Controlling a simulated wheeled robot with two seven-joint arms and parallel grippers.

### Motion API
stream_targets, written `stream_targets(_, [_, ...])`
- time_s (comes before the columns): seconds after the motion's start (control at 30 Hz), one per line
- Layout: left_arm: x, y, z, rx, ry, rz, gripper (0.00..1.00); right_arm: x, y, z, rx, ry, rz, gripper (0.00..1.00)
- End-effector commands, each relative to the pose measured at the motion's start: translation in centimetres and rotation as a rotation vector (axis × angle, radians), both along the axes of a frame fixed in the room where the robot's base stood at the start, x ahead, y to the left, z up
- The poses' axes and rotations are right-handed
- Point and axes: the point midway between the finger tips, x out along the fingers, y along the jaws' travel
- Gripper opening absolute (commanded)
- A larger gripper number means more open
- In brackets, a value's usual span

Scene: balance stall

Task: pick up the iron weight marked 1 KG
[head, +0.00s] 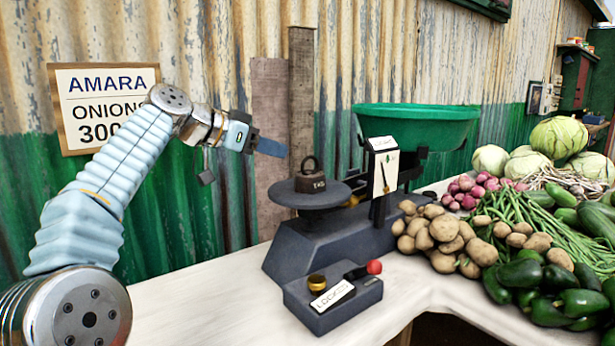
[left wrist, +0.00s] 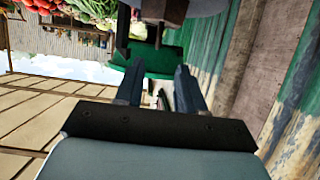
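A dark iron weight (head: 310,180) with a ring handle stands upright on the round dark pan (head: 309,196) at the left end of the balance. Its front carries a small mark that I cannot read clearly. My left gripper (head: 272,148) is above and to the left of the weight, apart from it, with its fingers pointing right. In the left wrist view its two fingers (left wrist: 160,88) stand apart with nothing between them. A dark brown shape at the top of that view may be part of the balance or weight; I cannot tell. My right gripper is not in view.
The balance (head: 330,243) stands on a white counter (head: 190,310), with a green bowl (head: 418,118) at its far side. A lock box (head: 331,297) with a red knob sits in front. Potatoes (head: 444,230) and other vegetables fill the right. Boards (head: 301,95) lean behind the pan.

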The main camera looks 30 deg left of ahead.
Motion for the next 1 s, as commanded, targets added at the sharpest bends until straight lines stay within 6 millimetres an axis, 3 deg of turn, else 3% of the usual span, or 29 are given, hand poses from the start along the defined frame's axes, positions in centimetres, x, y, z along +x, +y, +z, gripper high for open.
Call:
stream_targets(0.2, [3.8,-1.5,-1.4,-0.003,0.002,-0.003,0.39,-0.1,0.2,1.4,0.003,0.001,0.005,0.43])
stream_targets(0.43, [5.6,-2.3,-2.0,-0.002,0.002,-0.002,0.39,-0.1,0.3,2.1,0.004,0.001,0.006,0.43])
stream_targets(0.7, [9.2,-3.9,-3.2,-0.002,0.002,-0.002,0.39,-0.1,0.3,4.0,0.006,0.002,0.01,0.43])
stream_targets(1.0, [9.6,-4.0,-3.6,-0.002,0.001,0.001,0.37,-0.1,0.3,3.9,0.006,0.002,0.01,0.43])
